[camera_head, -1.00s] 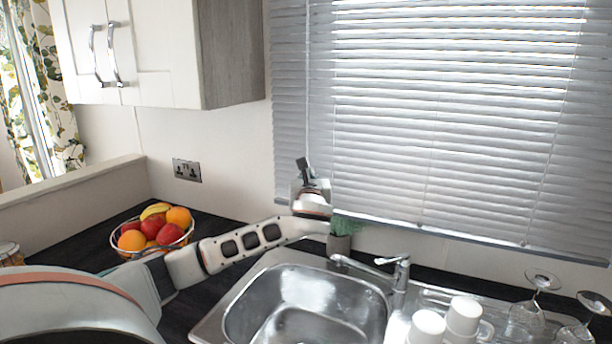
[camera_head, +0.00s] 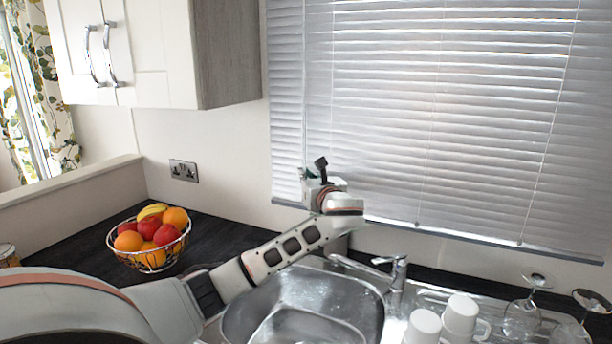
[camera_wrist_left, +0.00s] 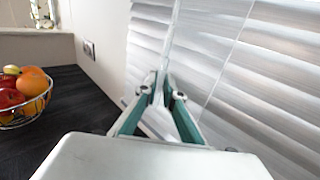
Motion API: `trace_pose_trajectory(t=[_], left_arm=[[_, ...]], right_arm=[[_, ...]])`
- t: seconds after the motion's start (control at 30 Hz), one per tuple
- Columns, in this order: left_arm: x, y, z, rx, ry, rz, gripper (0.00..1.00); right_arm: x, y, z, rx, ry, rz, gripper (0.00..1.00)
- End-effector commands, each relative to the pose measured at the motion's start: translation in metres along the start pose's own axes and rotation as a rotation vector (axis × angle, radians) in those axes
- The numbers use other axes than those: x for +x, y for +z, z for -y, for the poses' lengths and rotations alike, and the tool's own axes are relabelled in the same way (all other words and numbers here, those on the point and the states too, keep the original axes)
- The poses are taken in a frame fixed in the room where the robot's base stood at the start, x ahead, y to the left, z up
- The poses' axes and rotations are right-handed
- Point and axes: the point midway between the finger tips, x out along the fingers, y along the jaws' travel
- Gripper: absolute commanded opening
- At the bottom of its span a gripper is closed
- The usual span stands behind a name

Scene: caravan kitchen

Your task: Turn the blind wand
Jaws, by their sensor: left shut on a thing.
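The blind (camera_head: 450,110) covers the window, its slats tilted nearly flat with little light between them. The blind wand (camera_wrist_left: 173,45) is a thin, pale rod running down to my left gripper (camera_wrist_left: 161,85) in the left wrist view. The teal fingers are shut on the wand. In the head view my left gripper (camera_head: 309,175) is at the blind's lower left, beside the slats. Its fingertips are small there and partly hidden by my wrist. My right gripper is not in view.
A steel sink (camera_head: 300,305) with a tap (camera_head: 396,275) lies below my left arm. White cups (camera_head: 461,315) and upturned glasses (camera_head: 527,310) stand on the drainer at right. A fruit bowl (camera_head: 150,255) sits on the dark counter at left. A wall cupboard (camera_head: 160,55) hangs above.

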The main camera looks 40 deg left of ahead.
Motion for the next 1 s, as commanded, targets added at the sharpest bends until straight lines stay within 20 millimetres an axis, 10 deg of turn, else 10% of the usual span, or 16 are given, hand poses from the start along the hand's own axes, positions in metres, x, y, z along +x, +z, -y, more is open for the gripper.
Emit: trace_pose_trajectory(t=[0.07, 0.1, 0.53, 1.0], left_arm=[[0.001, 0.004, -0.001, -0.004, 0.002, 0.005, 0.00], [0.001, 0.004, -0.001, -0.004, 0.002, 0.005, 0.16], [-0.006, 0.001, 0.001, -0.003, -0.003, 0.002, 0.16], [-0.091, 0.001, 0.000, -0.005, -0.002, 0.000, 0.16]], right_arm=[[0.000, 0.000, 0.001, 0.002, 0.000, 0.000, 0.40], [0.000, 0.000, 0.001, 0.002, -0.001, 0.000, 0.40], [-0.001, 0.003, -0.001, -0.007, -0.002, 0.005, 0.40], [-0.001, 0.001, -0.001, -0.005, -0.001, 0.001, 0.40]])
